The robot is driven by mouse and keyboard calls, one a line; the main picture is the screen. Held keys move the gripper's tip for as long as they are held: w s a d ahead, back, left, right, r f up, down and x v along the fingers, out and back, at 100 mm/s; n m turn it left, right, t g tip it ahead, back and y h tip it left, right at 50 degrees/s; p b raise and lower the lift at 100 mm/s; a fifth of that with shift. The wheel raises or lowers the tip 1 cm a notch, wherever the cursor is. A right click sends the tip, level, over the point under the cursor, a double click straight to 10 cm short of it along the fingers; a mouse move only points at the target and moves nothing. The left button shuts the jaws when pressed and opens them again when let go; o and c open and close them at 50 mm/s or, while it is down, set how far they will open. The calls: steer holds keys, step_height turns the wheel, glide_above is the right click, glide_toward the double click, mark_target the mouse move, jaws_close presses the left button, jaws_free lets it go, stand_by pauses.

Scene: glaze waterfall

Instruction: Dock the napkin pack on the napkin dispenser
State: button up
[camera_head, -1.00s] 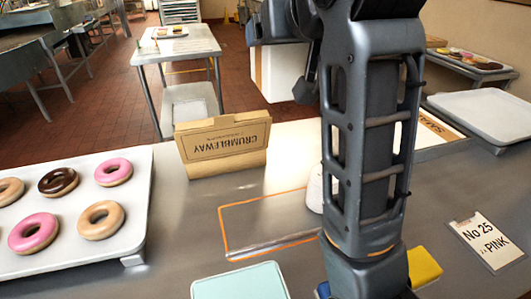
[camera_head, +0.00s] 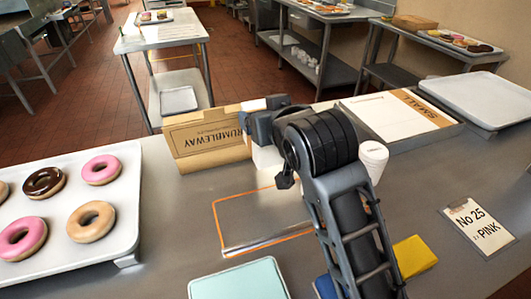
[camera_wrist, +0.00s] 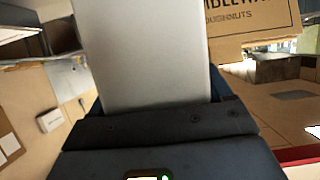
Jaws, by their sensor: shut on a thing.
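My gripper (camera_head: 262,128) is shut on a pale, flat-sided block, which I take to be the napkin pack (camera_head: 266,156). I hold it in front of the right end of the brown Crumbleway carton; in the head view my gripper and arm hide part of it. In the wrist view the pack (camera_wrist: 150,50) is a plain light grey slab standing out from between the dark fingers. I cannot pick out the napkin dispenser for certain in either view.
The Crumbleway carton (camera_head: 205,140) stands close behind my gripper. An orange-outlined area (camera_head: 255,235) on the counter is empty. A white cup (camera_head: 373,160) stands right of my arm. A doughnut tray (camera_head: 120,235) is at left, a mint box (camera_head: 240,282) and yellow block (camera_head: 414,257) in front.

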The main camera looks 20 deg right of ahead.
step_height(320, 180, down, 10)
steer(key=shift+f+p, duration=0.2)
steer(key=shift+p, duration=0.2)
steer(key=shift+f, duration=0.1)
steer(key=o, duration=1.1)
steer(key=shift+c, duration=0.2)
